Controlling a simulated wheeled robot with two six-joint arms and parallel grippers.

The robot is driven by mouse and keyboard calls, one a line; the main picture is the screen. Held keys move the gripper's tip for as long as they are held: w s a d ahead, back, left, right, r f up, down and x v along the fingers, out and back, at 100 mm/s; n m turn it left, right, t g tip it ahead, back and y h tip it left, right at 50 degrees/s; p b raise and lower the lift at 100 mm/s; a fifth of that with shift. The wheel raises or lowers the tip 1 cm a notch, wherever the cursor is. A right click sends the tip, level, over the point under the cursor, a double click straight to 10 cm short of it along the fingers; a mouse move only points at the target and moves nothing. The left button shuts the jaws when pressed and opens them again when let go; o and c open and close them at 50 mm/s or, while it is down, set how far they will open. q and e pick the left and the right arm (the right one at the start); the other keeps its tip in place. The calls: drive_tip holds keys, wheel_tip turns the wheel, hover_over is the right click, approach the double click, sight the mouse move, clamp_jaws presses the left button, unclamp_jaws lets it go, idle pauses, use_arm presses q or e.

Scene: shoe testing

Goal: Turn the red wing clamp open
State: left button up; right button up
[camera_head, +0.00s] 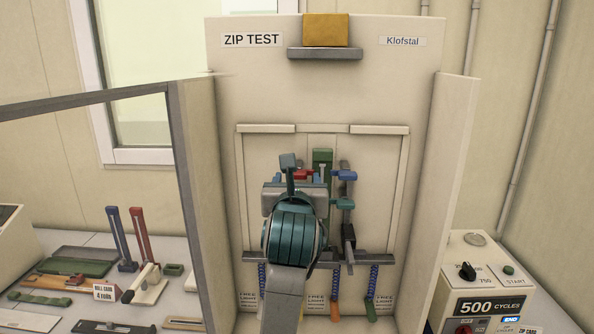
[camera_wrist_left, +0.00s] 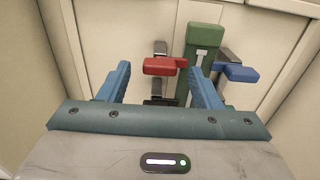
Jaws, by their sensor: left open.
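The red wing clamp (camera_wrist_left: 160,66) sits in the left wrist view between my two blue fingers, a little beyond their tips. In the head view it shows as a small red bar (camera_head: 301,175) just above my left gripper (camera_head: 305,177). My left gripper is open around the line of the red wing, and I cannot tell whether either finger touches it. The wing lies roughly level, pointing left from its pivot beside the green upright block (camera_wrist_left: 205,40). My left wrist and arm hide the lower part of the fixture. My right gripper is not in view.
A blue wing (camera_wrist_left: 236,72) sits right of the green block, close to my right-hand finger. The booth's side walls (camera_head: 458,170) stand on both sides. A grey rail (camera_head: 350,257) crosses below. A control box (camera_head: 480,285) stands at right, with a tool-covered table (camera_head: 85,300) at left.

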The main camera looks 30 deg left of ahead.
use_arm(q)
drive_tip(key=shift+w+a, duration=0.3)
drive_tip(key=shift+w, duration=0.3)
drive_tip(key=shift+c, duration=0.2)
drive_tip(key=c, duration=1)
drive_tip(key=shift+o, duration=0.3)
drive_tip(key=shift+a, duration=0.1)
